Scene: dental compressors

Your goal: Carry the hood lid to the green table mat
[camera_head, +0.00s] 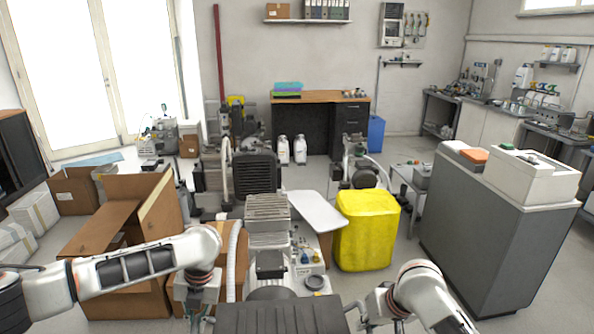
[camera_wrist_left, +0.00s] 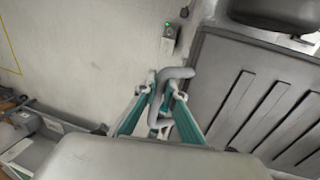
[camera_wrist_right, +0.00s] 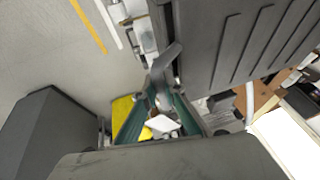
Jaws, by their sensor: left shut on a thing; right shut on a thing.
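The hood lid (camera_head: 280,318), a dark grey ribbed panel, is at the bottom centre of the head view, its near part cut off. In the left wrist view the lid (camera_wrist_left: 250,85) lies to the right, and my left gripper (camera_wrist_left: 166,92) is shut on its bent grey handle. In the right wrist view the lid (camera_wrist_right: 235,40) is at the top, and my right gripper (camera_wrist_right: 160,95) is shut on the opposite handle. I cannot make out the green mat for certain; a flat green and teal stack (camera_head: 287,90) lies on the far desk.
Ahead stand compressor machines (camera_head: 268,210), a white board (camera_head: 313,210) and a yellow bin (camera_head: 366,230). Open cardboard boxes (camera_head: 125,220) crowd the left. A grey cabinet (camera_head: 490,225) stands at right. Some floor between bin and cabinet is bare. The wooden desk (camera_head: 320,97) is far back.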

